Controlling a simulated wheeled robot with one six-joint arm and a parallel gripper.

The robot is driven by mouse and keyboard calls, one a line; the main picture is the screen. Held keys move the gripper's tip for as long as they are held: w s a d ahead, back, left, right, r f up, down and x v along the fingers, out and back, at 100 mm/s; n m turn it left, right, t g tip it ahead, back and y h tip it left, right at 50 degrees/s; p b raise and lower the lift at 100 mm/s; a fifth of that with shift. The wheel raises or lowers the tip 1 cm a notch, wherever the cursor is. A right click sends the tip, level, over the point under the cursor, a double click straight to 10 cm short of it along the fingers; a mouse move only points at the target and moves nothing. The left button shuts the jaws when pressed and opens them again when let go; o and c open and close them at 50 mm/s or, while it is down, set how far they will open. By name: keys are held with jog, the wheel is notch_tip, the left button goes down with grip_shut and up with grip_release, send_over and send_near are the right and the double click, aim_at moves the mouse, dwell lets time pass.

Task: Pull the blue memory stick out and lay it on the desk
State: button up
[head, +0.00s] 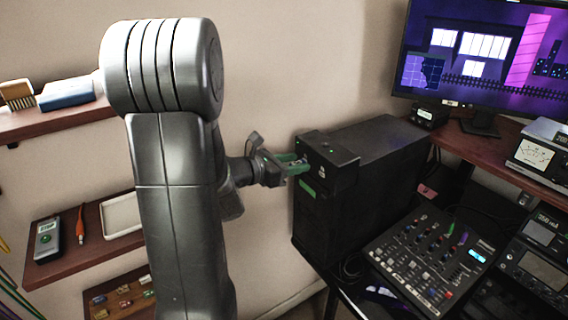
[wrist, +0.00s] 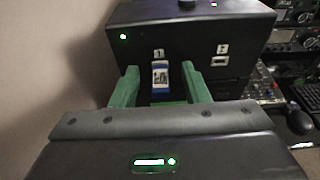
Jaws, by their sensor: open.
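The blue memory stick (wrist: 160,77) has a pale label on its face and sits in the port marked 1 on the front of a black box (wrist: 193,30). In the head view this box (head: 327,155) is at the front of the black tower's top. My gripper (head: 294,166) is right at the box front. In the wrist view its green fingers (wrist: 160,84) stand open, one on each side of the stick, with a visible gap on both sides. In the head view the fingers and box leave the stick hard to make out.
Port 2 (wrist: 219,61) on the box looks empty. The black tower (head: 375,160) stands beside a mixer (head: 432,258) on the desk. A monitor (head: 485,55) stands on a raised shelf at right. Wall shelves (head: 75,122) at left hold small items.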

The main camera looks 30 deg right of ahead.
jog(key=shift+d, duration=0.2)
grip_shut()
jog(key=shift+a, duration=0.15)
jog(key=shift+v, duration=1.05)
jog(key=shift+a+f, duration=0.15)
jog(key=shift+f, duration=0.1)
jog(key=shift+v, duration=0.8)
jog(key=shift+s+a+f, duration=0.1)
jog(key=shift+a+f, duration=0.05)
jog(key=shift+a, duration=0.1)
